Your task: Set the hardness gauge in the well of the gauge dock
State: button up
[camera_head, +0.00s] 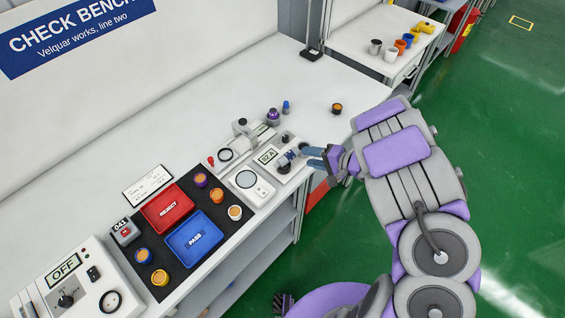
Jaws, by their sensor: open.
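A grey unit with a lit display reading about "52 A" (268,156) sits near the bench's front right edge; it looks like the gauge dock. A small grey-blue and dark piece, likely the hardness gauge (284,167), stands upright at the dock's right part, by a dark round spot. Whether it is fully down in the well is too small to tell. My gripper (308,157) reaches in from the right. Its blue-grey fingers are open, with the tips close to the gauge; I cannot tell if they touch it.
A white scale-like device (258,190) and a stand with a lens (229,151) are beside the dock. A purple-topped piece (273,116) and a dark orange-topped puck (337,108) stand behind. Red (151,213) and blue (178,247) trays lie left.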

aim_at(298, 154)
jog(key=shift+x, duration=0.9)
jog(key=b+x, duration=0.2)
jog(key=x, duration=0.4)
jog(key=shift+r+b, duration=0.2)
jog(key=shift+b, duration=0.15)
jog(key=shift+d+r, duration=0.1)
jog(key=shift+d, duration=0.15)
jog(key=shift+c, duration=0.4)
grip_shut()
